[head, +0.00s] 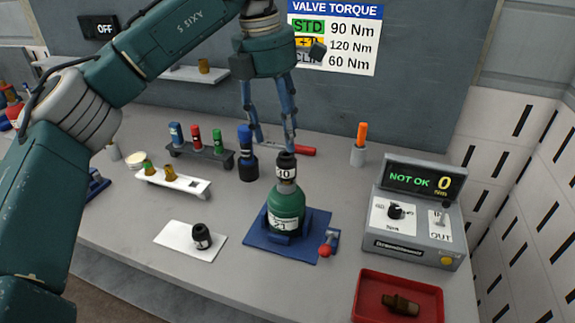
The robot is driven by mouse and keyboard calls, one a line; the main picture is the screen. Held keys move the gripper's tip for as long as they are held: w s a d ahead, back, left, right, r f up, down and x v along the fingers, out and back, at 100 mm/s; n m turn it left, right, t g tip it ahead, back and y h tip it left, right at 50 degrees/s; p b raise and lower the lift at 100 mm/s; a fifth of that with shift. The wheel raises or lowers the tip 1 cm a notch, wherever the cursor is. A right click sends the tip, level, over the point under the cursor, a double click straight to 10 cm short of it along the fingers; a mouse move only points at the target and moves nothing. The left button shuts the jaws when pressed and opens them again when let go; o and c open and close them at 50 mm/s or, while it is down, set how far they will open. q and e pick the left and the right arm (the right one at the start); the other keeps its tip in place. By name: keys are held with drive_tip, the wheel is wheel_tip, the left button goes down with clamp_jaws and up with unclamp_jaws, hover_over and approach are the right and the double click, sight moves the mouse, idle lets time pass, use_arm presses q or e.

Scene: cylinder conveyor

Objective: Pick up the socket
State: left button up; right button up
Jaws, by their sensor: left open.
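A black socket-like piece (286,162) with a white number label sits on top of a green gas cylinder (286,205), which stands upright on a blue base (262,236). A similar small black piece (202,237) with a white label stands on a white mat (176,235) to the left. I cannot tell for certain which is the socket. My left gripper (274,146) points down with its blue fingers apart and nothing between them. Its fingertips are near the top of the cylinder; the right finger overlaps the upper black piece in the picture. Contact cannot be told.
A blue bottle-like tool (247,160) and a rack (205,155) of coloured pieces stand behind left. A white tray (190,187) holds brass parts. At right are a torque tester (425,222) reading "NOT OK 0" and a red tray (368,290) with a brass fitting.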

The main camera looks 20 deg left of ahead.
sight(286, 165)
use_arm(q)
drive_tip(key=shift+w+d+f+p, duration=0.2)
drive_tip(key=shift+f+p, duration=0.1)
drive_tip(key=shift+f, duration=0.9)
drive_tip(key=shift+w+d+f+p, duration=0.15)
drive_tip(key=shift+f+p, duration=0.15)
drive_tip(key=shift+f, duration=0.9)
drive_tip(key=shift+w+d+f+p, duration=0.1)
drive_tip(key=shift+d+f+p, duration=0.15)
drive_tip(key=shift+f, duration=0.95)
drive_tip(key=c, duration=1.3)
